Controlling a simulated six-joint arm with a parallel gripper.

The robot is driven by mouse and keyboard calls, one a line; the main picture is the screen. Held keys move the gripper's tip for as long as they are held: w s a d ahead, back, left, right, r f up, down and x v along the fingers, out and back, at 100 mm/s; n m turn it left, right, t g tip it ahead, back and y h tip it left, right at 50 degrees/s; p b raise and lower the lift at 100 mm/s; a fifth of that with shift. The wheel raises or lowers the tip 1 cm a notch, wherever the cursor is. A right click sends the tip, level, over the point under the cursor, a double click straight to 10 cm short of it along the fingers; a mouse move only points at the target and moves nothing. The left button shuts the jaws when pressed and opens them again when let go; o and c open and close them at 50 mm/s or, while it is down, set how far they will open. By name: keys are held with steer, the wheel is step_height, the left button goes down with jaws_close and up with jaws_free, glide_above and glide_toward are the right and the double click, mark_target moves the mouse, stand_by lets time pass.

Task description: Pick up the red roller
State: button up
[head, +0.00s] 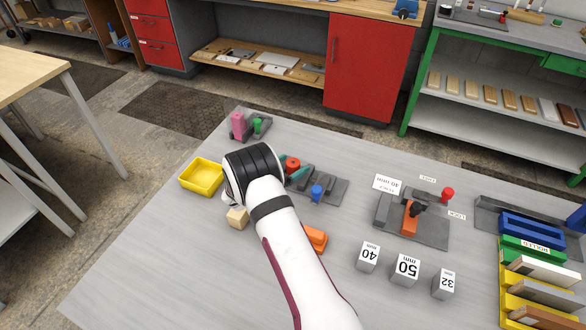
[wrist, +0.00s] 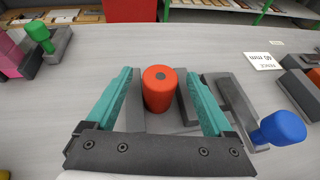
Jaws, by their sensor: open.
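The red roller (wrist: 160,89) stands upright between grey blocks on a grey fixture (wrist: 185,126) in the wrist view. In the head view the roller (head: 292,164) shows partly, just right of my black wrist. My gripper (wrist: 164,85) is open, with one teal finger on each side of the roller and gaps between. I cannot tell how low the fingertips are against the roller. In the head view most of my gripper is hidden behind the wrist.
A blue knob (head: 317,192) stands right of the roller. Left are a yellow tray (head: 202,176) and a wooden block (head: 237,217); an orange piece (head: 316,238) lies near my forearm. Pink and green parts (head: 238,125) stand behind. Labelled blocks (head: 405,269) and an orange-handled fixture (head: 410,218) stand right.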

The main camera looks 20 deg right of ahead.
steer(key=shift+w+d+f, duration=0.35)
steer(key=shift+d, duration=0.2)
jaws_close()
steer(key=shift+r, duration=0.15)
